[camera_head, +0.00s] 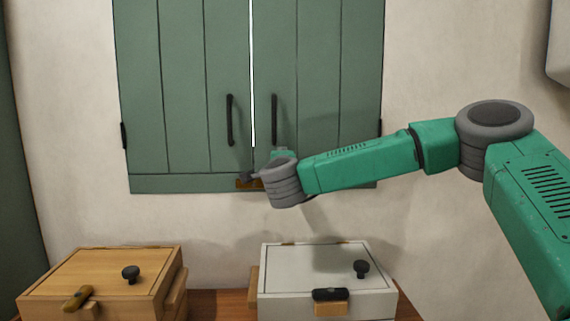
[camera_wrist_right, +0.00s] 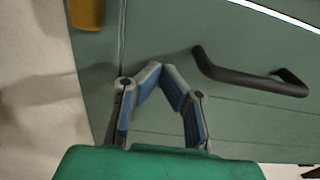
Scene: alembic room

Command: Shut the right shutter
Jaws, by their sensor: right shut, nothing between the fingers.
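The right shutter (camera_head: 325,80) is a green planked panel with a dark vertical handle (camera_head: 274,119). It stands beside the left shutter (camera_head: 185,80), nearly flush, with a narrow bright gap (camera_head: 252,70) between them. My right gripper (camera_wrist_right: 161,68) is shut and empty, its fingertips in front of the right shutter's lower part. In the wrist view the handle (camera_wrist_right: 250,77) lies to the right of the fingers, apart from them. Whether the fingertips touch the panel I cannot tell. My left gripper is not in view.
A brown latch piece (camera_head: 243,183) sits at the bottom middle of the shutter frame, partly behind my wrist. Below stand a wooden box (camera_head: 110,262) at left and a white box (camera_head: 310,265) under my arm, both with dark knobs.

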